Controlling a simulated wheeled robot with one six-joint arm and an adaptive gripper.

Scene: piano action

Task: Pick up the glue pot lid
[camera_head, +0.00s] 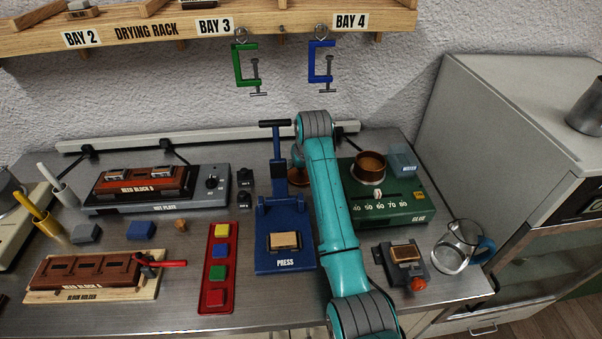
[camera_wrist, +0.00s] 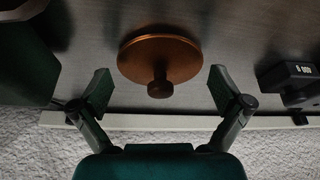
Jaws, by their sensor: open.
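The glue pot lid (camera_wrist: 160,57) is a copper-brown disc with a round knob, lying on the steel bench in the wrist view. In the head view only its edge (camera_head: 297,178) shows beside my teal arm; the rest is hidden. My gripper (camera_wrist: 160,84) is open and empty. Its two fingers stand apart to the left and right of the lid's knob, not touching it. In the head view my arm hides most of the gripper. The copper glue pot (camera_head: 368,168) sits uncovered on the green glue heater (camera_head: 410,212), right of my arm.
The blue press (camera_head: 286,262) stands just left of my arm. Black weights (camera_head: 245,190) stand left of the press; one (camera_wrist: 288,76) shows at the wrist view's right. A pale rail (camera_head: 200,137) runs along the wall behind. A glass jug (camera_head: 460,247) stands at the right edge.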

